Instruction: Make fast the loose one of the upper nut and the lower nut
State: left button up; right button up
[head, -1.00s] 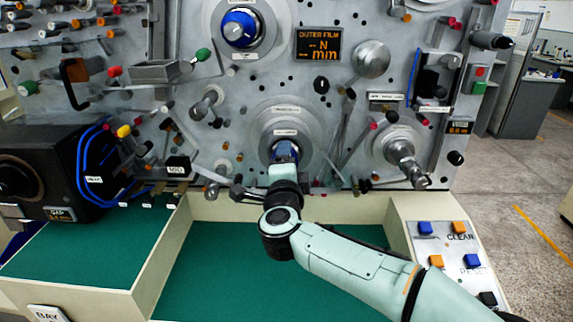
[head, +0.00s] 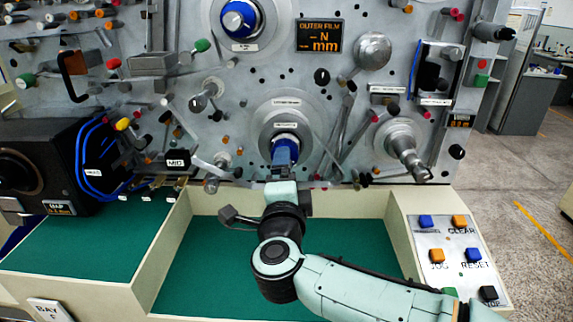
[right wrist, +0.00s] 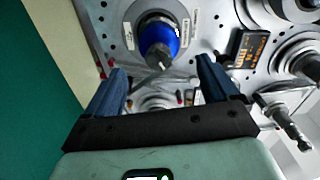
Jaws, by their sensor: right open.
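The upper nut (head: 238,19) is a blue ring on the upper spindle, high on the grey panel, with nothing touching it. The lower nut (head: 286,142) is blue and sits on the lower spindle; its lower part is hidden behind my right gripper in the head view. My right gripper (head: 281,162) is just in front of and below the lower nut. In the right wrist view its blue fingers (right wrist: 163,80) are spread and empty, with the lower nut (right wrist: 160,42) ahead of them, apart from both fingers. I cannot tell which nut is loose. My left gripper is not in view.
Rods and coloured knobs crowd the panel around the spindles. A grey spindle (head: 403,145) juts out at right. A black box (head: 45,165) with blue cables stands at left. The green-floored tray (head: 195,265) below is clear. A button panel (head: 445,255) is at right.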

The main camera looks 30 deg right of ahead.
jog(key=v, duration=0.5)
jog(key=shift+s+a, duration=0.1)
jog(key=shift+s, duration=0.05)
dwell(0.3)
